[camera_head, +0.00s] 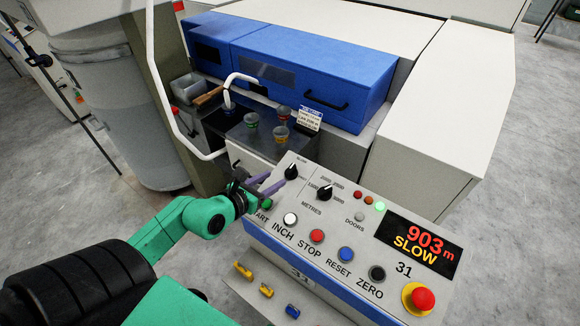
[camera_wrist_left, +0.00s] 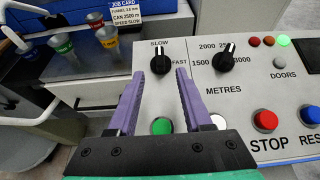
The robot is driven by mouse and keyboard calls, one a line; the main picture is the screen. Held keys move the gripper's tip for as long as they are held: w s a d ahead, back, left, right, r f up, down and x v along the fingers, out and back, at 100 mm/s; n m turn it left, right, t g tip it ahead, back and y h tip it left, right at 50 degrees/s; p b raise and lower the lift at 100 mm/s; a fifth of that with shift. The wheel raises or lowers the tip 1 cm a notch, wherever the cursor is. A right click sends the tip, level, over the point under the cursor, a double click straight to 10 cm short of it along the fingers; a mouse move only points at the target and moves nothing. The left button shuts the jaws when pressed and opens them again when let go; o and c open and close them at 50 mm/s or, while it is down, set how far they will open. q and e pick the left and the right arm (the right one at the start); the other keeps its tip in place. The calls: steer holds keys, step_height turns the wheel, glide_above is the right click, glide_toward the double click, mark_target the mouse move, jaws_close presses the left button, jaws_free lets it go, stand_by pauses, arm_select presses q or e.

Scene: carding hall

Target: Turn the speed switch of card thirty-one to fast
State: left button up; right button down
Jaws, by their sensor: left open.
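The speed switch (camera_head: 291,171) is a black knob at the upper left of card thirty-one's sloping panel (camera_head: 340,225). In the left wrist view the speed switch (camera_wrist_left: 161,64) has its white mark up toward SLOW, with FAST to its right. My left gripper (camera_head: 268,185) is open, with purple fingers. In the left wrist view, the left gripper's fingertips (camera_wrist_left: 160,73) stand to either side of the knob's lower part; I cannot tell whether they touch it. My right gripper is not in view.
The metres knob (camera_head: 325,191) is just right of the switch. The green start button (camera_wrist_left: 162,126) lies below, between the fingers. Other buttons and a red emergency stop (camera_head: 422,299) follow. Colored funnels (camera_head: 281,132) and a job card (camera_head: 309,117) stand behind the panel.

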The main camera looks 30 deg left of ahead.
mark_target(289, 170)
arm_select(q)
steer(key=x, duration=0.8)
steer(key=shift+w+f, duration=0.1)
steer(key=shift+w, duration=0.1)
steer(key=shift+w+f, duration=0.15)
steer(key=shift+w, duration=0.2)
steer(key=shift+w+d+f, duration=0.15)
steer(key=shift+w, duration=0.15)
steer(key=shift+f, duration=0.1)
jaws_close()
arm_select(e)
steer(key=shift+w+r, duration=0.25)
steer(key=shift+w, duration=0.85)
